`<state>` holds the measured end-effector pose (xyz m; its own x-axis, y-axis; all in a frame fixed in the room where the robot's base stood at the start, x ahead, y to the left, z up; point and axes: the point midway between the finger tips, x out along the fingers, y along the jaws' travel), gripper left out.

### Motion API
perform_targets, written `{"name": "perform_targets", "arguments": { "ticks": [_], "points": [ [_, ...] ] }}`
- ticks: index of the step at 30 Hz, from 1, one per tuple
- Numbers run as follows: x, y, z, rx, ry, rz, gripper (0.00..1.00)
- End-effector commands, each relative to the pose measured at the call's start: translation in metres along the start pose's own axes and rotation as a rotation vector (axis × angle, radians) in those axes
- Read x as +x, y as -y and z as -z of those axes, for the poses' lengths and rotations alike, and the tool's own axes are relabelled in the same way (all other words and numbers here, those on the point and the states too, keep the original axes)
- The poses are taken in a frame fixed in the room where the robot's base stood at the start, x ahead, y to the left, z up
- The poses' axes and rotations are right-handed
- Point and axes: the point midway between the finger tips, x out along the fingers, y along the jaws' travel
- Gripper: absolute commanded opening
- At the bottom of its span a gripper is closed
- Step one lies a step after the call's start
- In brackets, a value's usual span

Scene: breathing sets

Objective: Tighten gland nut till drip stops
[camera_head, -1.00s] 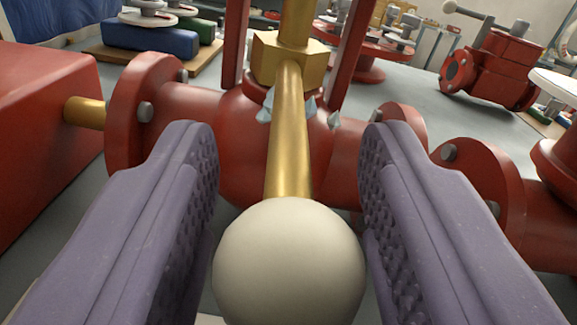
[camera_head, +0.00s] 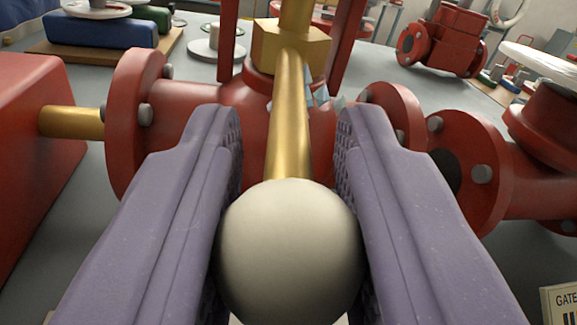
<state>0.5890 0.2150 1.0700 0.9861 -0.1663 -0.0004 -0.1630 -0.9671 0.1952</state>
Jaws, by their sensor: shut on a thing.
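The brass gland nut (camera_head: 290,50) is a faceted collar around a brass stem at the top of the red valve body (camera_head: 250,112). A brass lever (camera_head: 289,125) runs from the nut toward me and ends in a cream ball knob (camera_head: 289,248). My gripper (camera_head: 290,125) has purple padded fingers on both sides of the knob, shut on it. Pale blue drop shapes (camera_head: 318,97) show on the valve body just below the nut, right of the lever. The lever hides part of the body behind it.
A red block (camera_head: 40,150) with a brass pipe (camera_head: 72,122) stands at the left. Another flanged red valve (camera_head: 500,165) is close at the right. A partly cut-off sign (camera_head: 562,302) is at the lower right. Grey bench shows between them.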

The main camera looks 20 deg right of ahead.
Motion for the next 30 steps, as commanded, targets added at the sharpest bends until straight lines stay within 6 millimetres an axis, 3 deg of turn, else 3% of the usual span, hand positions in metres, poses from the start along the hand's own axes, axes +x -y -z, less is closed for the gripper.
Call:
{"name": "perform_targets", "arguments": {
  "ticks": [2, 3, 6, 16, 24, 30],
  "points": [
    [0.000, 0.000, 0.000, 0.001, -0.001, 0.000, 0.00],
    [0.000, 0.000, 0.000, 0.001, -0.001, 0.000, 0.38],
    [0.000, 0.000, 0.000, 0.001, -0.001, 0.000, 0.56],
    [-0.005, 0.000, 0.000, 0.000, 0.001, 0.002, 0.56],
    [-0.053, 0.000, 0.002, -0.001, 0.001, 0.003, 0.56],
    [-0.076, 0.000, 0.001, 0.001, -0.001, 0.001, 0.56]
  ]
}}
